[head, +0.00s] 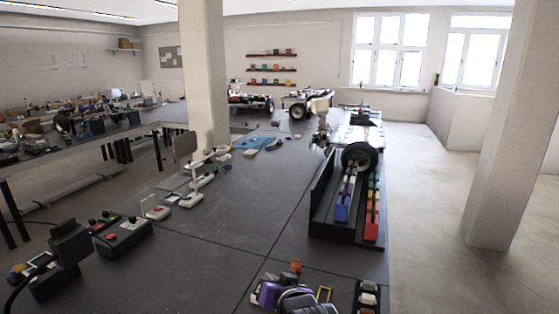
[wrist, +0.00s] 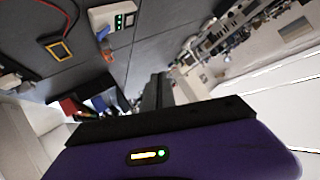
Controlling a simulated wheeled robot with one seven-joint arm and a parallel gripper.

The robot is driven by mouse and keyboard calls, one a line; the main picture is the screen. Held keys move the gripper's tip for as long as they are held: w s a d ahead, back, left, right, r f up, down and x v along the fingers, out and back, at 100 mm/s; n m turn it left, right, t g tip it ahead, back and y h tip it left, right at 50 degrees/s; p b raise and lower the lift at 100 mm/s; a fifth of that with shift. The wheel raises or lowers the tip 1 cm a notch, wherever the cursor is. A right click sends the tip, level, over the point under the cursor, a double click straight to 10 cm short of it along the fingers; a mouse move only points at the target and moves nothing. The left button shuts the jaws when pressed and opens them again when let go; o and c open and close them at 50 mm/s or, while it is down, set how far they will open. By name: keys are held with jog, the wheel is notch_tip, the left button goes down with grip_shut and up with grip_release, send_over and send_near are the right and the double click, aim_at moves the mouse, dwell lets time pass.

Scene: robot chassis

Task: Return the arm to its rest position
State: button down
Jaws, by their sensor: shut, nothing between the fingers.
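My arm shows at the bottom edge of the head view as a purple and dark grey shape (head: 272,292), low over the near end of the dark table (head: 235,225). Most of it is cut off by the frame. In the wrist view the purple hand with a small lit display fills the bottom. My gripper (wrist: 158,92) extends beyond it as dark fingers, close together, with nothing held between them. The wrist view is tilted, with the table at upper left and the room at right.
A black rack (head: 345,228) with coloured bins stands on the table's right side, a wheel (head: 359,156) behind it. A control box (head: 124,236) stands at left. The table's middle is clear. A pillar (head: 497,125) stands at right.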

jog(key=s+d+f+n+t+h+b, duration=0.1)
jog(key=s+d+f+t, duration=0.1)
jog(key=s+d, duration=0.65)
jog(key=s+d+f+t, duration=0.25)
jog(key=s+d, duration=0.25)
jog(key=s, duration=0.7)
jog(key=s+d+h, duration=0.1)
jog(key=s+d, duration=0.2)
jog(key=s, duration=0.8)
jog(key=s+d+r+g+h+b, duration=0.1)
jog(key=s+d, duration=0.1)
jog(key=s, duration=0.9)
jog(key=s+d+h+b, duration=0.1)
jog(key=s+d, duration=0.2)
jog(key=s, duration=0.7)
jog(key=shift+s+d+r+g, duration=0.3)
jog(key=shift+s+r+g, duration=0.05)
jog(key=shift+s+r, duration=0.05)
